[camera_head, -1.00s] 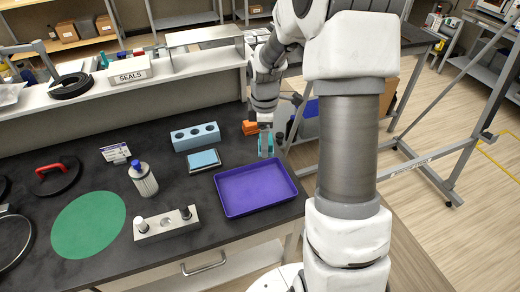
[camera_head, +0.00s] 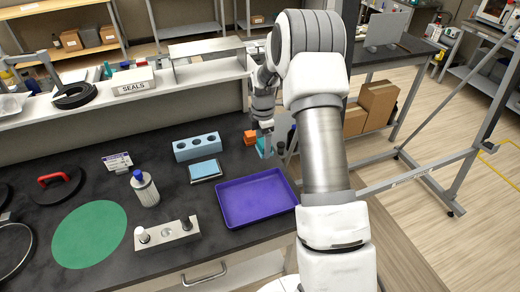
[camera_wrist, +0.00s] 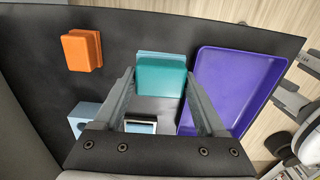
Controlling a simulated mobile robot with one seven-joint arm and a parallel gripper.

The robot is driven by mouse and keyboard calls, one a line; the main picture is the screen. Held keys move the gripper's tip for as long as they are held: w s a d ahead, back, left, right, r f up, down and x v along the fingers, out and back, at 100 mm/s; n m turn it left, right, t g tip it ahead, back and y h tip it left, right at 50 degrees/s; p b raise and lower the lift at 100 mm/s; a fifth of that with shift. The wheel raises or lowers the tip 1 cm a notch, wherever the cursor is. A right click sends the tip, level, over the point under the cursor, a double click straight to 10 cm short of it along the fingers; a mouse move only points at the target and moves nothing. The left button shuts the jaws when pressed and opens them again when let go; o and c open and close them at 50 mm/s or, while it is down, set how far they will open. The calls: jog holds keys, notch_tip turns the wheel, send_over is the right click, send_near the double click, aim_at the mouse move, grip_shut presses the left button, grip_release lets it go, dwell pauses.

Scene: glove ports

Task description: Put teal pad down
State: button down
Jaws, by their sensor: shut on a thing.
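The teal pad (camera_wrist: 161,76) is between my gripper's fingertips (camera_wrist: 160,88) in the wrist view, and the gripper is shut on it. In the head view the teal pad (camera_head: 262,150) shows small below my gripper (camera_head: 267,143), behind the purple tray and right of the orange block. My arm and gripper partly cover it there. I cannot tell whether the pad touches the black worktop.
The purple tray (camera_head: 254,198) is empty. An orange block (camera_head: 250,137), a blue block with holes (camera_head: 197,147) and a light blue pad in a dark frame (camera_head: 205,170) stand nearby. A bottle (camera_head: 145,189) and a green disc (camera_head: 89,235) are further left.

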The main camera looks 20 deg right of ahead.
aim_at(260, 142)
jog(key=w+f, duration=0.2)
jog(key=w, duration=0.1)
jog(key=shift+f+p, duration=0.45)
jog(key=shift+f, duration=1.6)
grip_release()
notch_tip(260, 142, up, 12)
jog(key=shift+r+b, duration=0.1)
jog(key=shift+b, duration=0.35)
jog(key=s+a+r+m+t, duration=0.1)
jog(key=s+a+r+m, duration=0.25)
jog(key=s+r, duration=0.5)
jog(key=s+a+r+m+t, duration=0.25)
jog(key=s+r+m, duration=0.25)
jog(key=r, duration=0.6)
jog(key=s+a+m+t, duration=0.1)
jog(key=s+m, duration=0.4)
jog(key=s, duration=0.5)
jog(key=s+a+r+m+t, duration=0.1)
jog(key=s+a+m, duration=0.3)
jog(key=s, duration=0.6)
jog(key=shift+s+a+r+m, duration=0.2)
jog(key=shift+s+r+m, duration=0.05)
jog(key=shift+m, duration=0.1)
